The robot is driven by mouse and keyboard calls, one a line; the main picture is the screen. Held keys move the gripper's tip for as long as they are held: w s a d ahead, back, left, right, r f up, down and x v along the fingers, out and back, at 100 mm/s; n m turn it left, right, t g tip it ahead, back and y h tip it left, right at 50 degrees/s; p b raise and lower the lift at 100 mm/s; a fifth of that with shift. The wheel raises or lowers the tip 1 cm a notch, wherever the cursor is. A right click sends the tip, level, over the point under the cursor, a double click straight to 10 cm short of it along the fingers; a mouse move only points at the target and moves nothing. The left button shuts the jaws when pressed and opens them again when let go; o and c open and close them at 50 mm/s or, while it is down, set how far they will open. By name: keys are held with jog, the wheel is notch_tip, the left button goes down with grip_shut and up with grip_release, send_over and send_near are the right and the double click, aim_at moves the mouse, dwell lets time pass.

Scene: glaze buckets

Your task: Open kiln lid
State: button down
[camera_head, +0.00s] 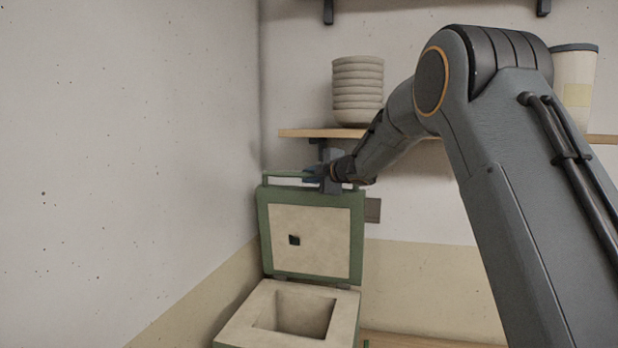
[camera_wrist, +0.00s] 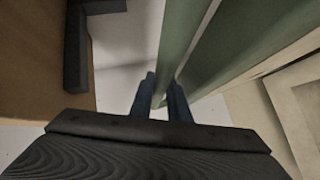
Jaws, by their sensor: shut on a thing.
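The kiln lid (camera_head: 318,238) stands raised, close to upright, behind the kiln body (camera_head: 245,318) in the head view. It has a green frame and a pale inner face with a small dark square hole. The kiln's square chamber is open to view. A green handle bar (camera_head: 284,173) runs along the lid's top edge. My gripper (camera_head: 313,174) is at the right part of this bar. In the wrist view, the blue fingers of my gripper (camera_wrist: 161,92) are shut on the green handle bar (camera_wrist: 183,28). The exact contact is partly hidden.
A wooden shelf (camera_head: 300,133) with a stack of pale bowls (camera_head: 357,92) is on the back wall just above my gripper. A pale bucket (camera_head: 577,85) is at the right, partly behind my arm. The left wall is close beside the kiln.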

jog(key=shift+a, duration=0.1)
jog(key=c, duration=1.7)
grip_release()
jog(key=shift+s+d, duration=0.25)
jog(key=shift+d, duration=0.05)
jog(key=shift+b+v, duration=1.6)
jog(key=shift+v, duration=1.95)
jog(key=shift+a+r, duration=0.1)
